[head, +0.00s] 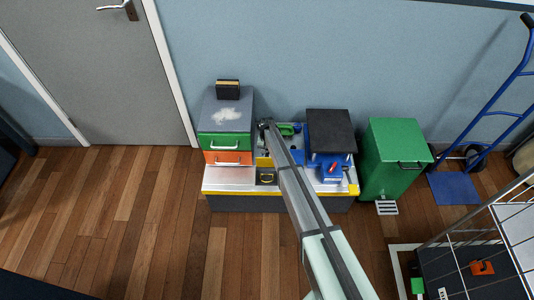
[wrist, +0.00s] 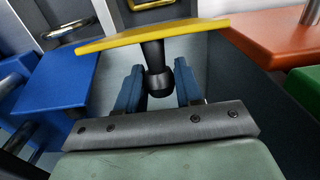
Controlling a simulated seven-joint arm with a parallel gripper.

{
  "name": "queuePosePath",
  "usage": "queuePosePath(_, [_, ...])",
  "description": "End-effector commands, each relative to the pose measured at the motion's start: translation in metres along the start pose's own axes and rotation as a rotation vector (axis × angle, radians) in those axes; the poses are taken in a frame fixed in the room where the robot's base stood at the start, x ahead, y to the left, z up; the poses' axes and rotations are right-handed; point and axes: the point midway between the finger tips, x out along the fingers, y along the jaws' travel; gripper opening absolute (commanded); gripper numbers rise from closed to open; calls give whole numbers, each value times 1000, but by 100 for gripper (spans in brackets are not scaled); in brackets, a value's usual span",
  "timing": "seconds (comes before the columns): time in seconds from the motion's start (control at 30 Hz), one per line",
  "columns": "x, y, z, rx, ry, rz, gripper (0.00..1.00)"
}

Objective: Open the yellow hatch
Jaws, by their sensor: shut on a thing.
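The yellow hatch (wrist: 150,36) crosses the upper wrist view as a thin panel, seen nearly edge-on. A dark stem with a round black knob (wrist: 158,82) sticks out from it towards me. My gripper (wrist: 158,92) has its two blue fingers on either side of this knob and is shut on it. In the head view only a small yellow part of the hatch (head: 262,161) shows beside my arm. My arm hides the rest, and the fingers cannot be made out there. How far the hatch stands open is unclear.
Orange (head: 228,158) and green (head: 225,141) drawers stand left of the hatch. A blue box with a dark top (head: 330,130) and a red-handled blue valve (head: 331,170) stand right. A black square with a yellow handle (head: 266,177) lies in front. A green bin (head: 394,155) stands further right.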

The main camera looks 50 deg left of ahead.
Motion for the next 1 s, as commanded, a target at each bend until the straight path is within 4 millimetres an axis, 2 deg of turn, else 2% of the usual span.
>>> queuePosePath(0.13, [3, 1, -11, 0, 2, 2, 14])
queuePosePath(0.73, [14, 1, -31, 0, 2, 2, 14])
queuePosePath(1.0, [15, 2, -33, 0, 2, 2, 14])
